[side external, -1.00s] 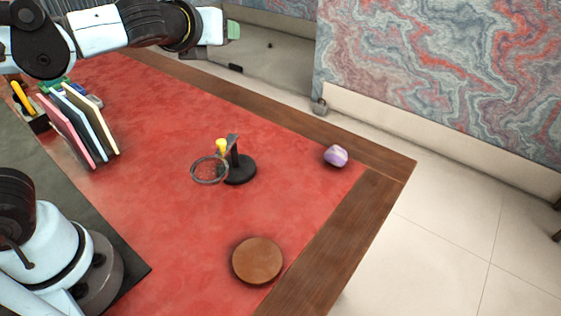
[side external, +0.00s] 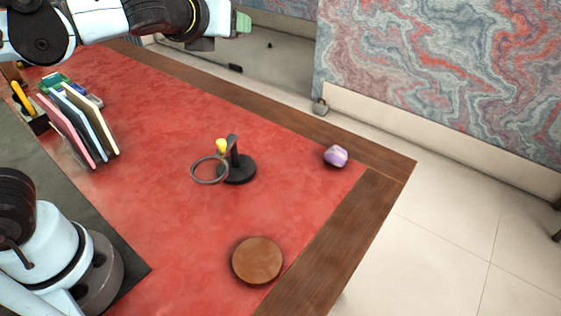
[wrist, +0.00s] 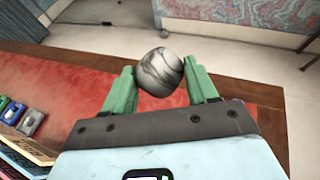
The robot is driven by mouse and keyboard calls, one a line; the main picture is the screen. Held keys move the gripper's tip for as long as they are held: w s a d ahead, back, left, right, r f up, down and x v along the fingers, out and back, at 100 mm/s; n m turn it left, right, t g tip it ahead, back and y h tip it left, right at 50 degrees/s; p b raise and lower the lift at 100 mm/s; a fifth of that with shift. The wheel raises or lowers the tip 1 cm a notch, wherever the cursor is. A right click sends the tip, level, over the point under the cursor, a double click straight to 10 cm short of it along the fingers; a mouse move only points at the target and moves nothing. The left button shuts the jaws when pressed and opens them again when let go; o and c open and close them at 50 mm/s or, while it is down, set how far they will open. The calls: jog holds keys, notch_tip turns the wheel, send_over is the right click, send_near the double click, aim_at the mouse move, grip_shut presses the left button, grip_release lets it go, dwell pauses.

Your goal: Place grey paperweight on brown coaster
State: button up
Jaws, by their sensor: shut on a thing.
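The grey paperweight (wrist: 160,72) is a rounded, marbled stone, held between the green fingers of my gripper (wrist: 162,88) in the wrist view. My gripper is shut on it, high above the desk's far side. In the side view my gripper (side external: 241,23) is at the top of the picture, and the paperweight cannot be made out there. The brown coaster (side external: 257,261) is a flat round disc on the red leather near the front edge. Nothing lies on it, and my gripper is far from it.
A black stand with a ring and yellow top (side external: 239,168) rises mid-desk. A purple-white stone (side external: 335,156) sits near the right corner. Upright coloured folders (side external: 85,125) and a pen holder (side external: 32,115) stand at left. Leather around the coaster is clear. The desk has a wooden border (side external: 345,235).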

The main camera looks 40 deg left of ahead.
jog(key=w+d+f+n+g+y, duration=0.2)
jog(key=w+d+f+n+y, duration=0.15)
jog(key=d+f, duration=0.55)
jog(key=s+d+f+n+g+y, duration=0.35)
jog(key=s+d+f, duration=0.25)
jog(key=d+f, duration=0.3)
send_over(287, 167)
jog(key=shift+t+h, duration=0.25)
jog(key=shift+h, duration=0.05)
notch_tip(287, 167, down, 7)
jog(key=shift+r, duration=0.2)
jog(key=shift+f, duration=2.05)
jog(key=shift+f, duration=0.1)
jog(key=o, duration=1.2)
jog(key=shift+o, duration=0.2)
